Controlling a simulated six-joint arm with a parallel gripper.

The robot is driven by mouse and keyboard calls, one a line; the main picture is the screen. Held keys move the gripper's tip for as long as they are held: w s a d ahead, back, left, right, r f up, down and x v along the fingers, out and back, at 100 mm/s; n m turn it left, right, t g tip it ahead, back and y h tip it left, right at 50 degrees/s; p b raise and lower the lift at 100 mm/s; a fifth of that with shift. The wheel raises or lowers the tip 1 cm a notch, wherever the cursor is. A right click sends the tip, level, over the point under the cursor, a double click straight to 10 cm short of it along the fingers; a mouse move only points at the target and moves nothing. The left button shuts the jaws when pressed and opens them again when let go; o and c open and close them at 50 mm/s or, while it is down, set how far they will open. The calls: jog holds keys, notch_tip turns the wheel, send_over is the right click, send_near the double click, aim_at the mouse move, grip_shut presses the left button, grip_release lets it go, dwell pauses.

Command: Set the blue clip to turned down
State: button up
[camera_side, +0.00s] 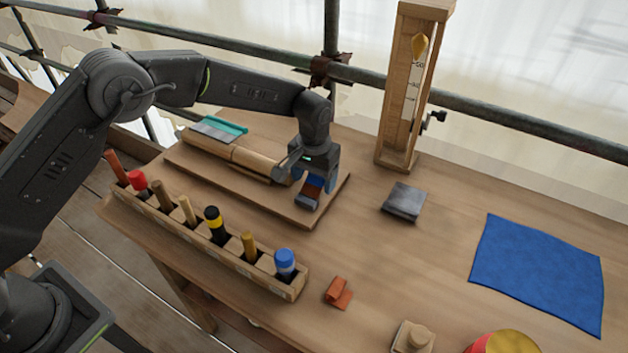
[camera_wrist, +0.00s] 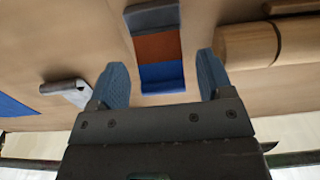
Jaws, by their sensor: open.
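The clip is a short banded piece with a blue band (camera_wrist: 162,77), a red-brown middle and a grey-blue far end. In the side view the clip (camera_side: 309,194) sits at the right end of a wooden board (camera_side: 300,215). My gripper (camera_wrist: 161,64) is open, with one blue finger on each side of the blue band. Gaps show between the fingers and the clip in the wrist view. In the side view my gripper (camera_side: 318,180) is low over the clip and hides part of it. I cannot tell whether the clip is turned up or down.
Wooden rollers (camera_side: 255,163) and a teal-edged grey piece (camera_side: 220,128) lie left of my gripper. A tool rack (camera_side: 200,240) stands in front. A grey block (camera_side: 404,201), a wooden gauge (camera_side: 392,120) and a blue cloth (camera_side: 540,268) are to the right.

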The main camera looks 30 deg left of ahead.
jog(key=shift+f, duration=0.65)
jog(key=shift+c, duration=0.4)
jog(key=c, duration=0.8)
jog(key=shift+w+f+g, duration=0.25)
jog(key=shift+g, duration=0.55)
jog(key=shift+c, duration=0.2)
jog(key=shift+w+f+g, duration=0.1)
jog(key=shift+f+g, duration=0.05)
jog(key=shift+g, duration=0.55)
jog(key=o, duration=0.9)
